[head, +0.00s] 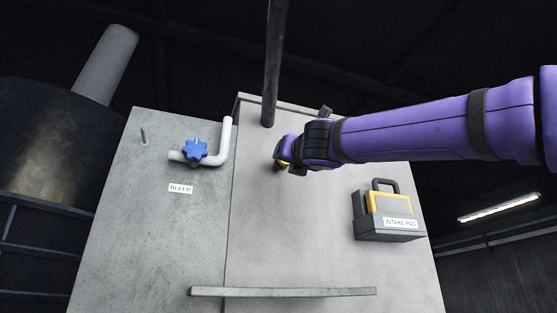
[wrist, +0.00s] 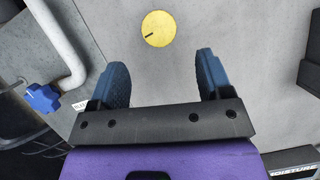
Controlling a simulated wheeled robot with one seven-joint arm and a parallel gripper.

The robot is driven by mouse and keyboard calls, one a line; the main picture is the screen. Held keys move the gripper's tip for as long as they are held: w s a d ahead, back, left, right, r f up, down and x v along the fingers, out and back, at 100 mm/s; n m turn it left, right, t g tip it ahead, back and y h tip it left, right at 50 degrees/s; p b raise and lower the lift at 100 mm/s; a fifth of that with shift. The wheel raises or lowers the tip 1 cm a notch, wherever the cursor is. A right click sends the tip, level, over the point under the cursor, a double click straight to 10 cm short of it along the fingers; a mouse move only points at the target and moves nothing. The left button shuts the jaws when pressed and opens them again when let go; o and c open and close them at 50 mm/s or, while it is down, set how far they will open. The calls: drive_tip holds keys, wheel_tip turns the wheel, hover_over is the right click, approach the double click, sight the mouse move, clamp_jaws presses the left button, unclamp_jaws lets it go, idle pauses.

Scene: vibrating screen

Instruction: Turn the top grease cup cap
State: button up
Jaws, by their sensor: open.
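The grease cup cap is a round yellow disc with a short dark line on its face. In the wrist view the yellow cap (wrist: 159,29) lies ahead of my gripper (wrist: 160,72), a little beyond the fingertips and between their lines. The two blue fingers are spread apart with nothing between them. In the head view my gripper (head: 283,164) is at the upper middle of the right-hand grey panel. Only a sliver of the yellow cap (head: 282,164) shows there, the rest being hidden by my wrist.
A blue star knob (head: 194,151) on a white bent pipe (head: 226,135) sits left, above a "BLEED" label (head: 180,189). A rail (head: 282,292) crosses below. A dark post (head: 273,65) rises above my gripper.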

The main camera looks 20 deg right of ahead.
drive_tip(key=x, duration=0.9)
drive_tip(key=shift+w+r, duration=0.1)
drive_tip(key=shift+w, duration=0.15)
drive_tip(key=c, duration=0.9)
drive_tip(key=shift+m, duration=0.4)
